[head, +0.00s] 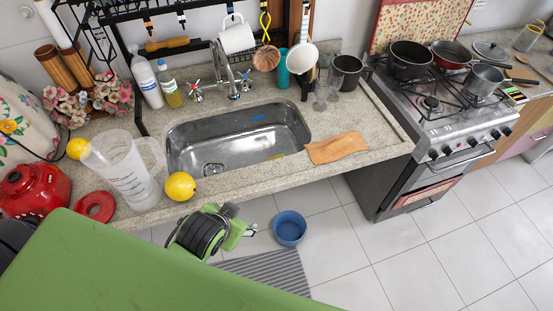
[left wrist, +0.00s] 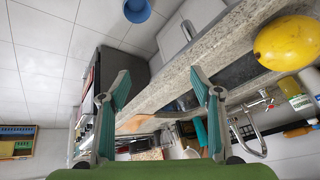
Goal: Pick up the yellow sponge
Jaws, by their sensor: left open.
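A thin yellow strip, likely the yellow sponge (head: 274,157), shows inside the steel sink (head: 212,166) by its front wall. Most of it is hidden by the counter edge. A blue flat piece (head: 258,117) lies at the sink's back side. In the left wrist view my left gripper (left wrist: 160,88) is open, with nothing between its fingers. In the head view my green and black left wrist is in front of the counter, apart from the sponge. I cannot make out the sponge in the left wrist view. My right gripper is in neither view.
A lemon (head: 180,186) and a clear jug (head: 122,168) stand left of the sink. The faucet (head: 228,72) rises behind the sink. A blue bowl (head: 289,228) is on the floor.

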